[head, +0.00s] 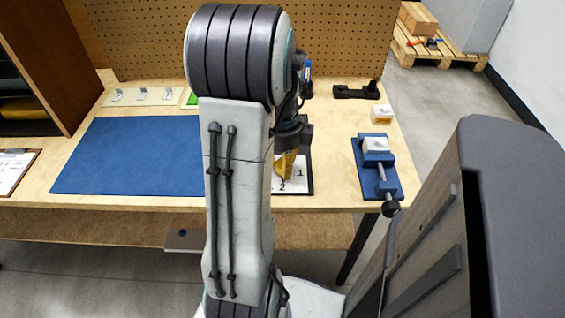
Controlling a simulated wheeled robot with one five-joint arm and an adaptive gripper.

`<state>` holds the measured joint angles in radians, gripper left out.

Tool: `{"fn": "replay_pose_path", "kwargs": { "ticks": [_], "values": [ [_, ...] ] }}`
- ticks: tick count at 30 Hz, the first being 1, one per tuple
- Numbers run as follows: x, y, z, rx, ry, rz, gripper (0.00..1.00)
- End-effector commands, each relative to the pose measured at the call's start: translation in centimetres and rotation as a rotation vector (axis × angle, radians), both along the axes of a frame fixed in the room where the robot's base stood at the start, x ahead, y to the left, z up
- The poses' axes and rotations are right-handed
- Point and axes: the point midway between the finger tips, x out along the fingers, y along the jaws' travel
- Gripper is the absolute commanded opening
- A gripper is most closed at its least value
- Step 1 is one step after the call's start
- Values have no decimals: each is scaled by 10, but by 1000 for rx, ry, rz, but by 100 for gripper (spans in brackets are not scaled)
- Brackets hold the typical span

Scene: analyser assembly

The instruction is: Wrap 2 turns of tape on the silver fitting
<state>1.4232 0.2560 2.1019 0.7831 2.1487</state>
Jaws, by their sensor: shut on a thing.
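My gripper (289,147) points down over the right-middle of the bench, partly hidden behind my arm. It is shut on a yellow thing (284,166), whose shape is too small and covered to make out. Below it lies a white board with a dark edge (302,187), marked 1 and 2. Several small pale pieces, among them one at the left (118,96), sit on cards at the back left. I cannot tell which piece is the silver fitting, nor pick out a tape roll for certain.
A blue vise (365,182) with a pale block in its jaws stands at the right edge. Behind it are a small white-and-yellow box (381,115) and a black holder (356,92). A blue mat (130,158) lies bare at left. A pegboard (140,40) closes the back.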

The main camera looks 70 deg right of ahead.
Motion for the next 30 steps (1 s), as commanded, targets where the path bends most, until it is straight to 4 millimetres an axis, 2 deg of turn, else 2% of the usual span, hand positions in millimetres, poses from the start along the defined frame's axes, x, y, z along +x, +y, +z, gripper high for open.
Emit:
{"fn": "replay_pose_path", "kwargs": {
  "ticks": [18,19,27,30],
  "values": [
    [0,2,-2,7,1,-35,2],
    [0,2,-2,7,1,-35,37],
    [0,1,-1,3,1,-35,61],
    [0,1,-1,2,0,-35,61]
  ]
}}
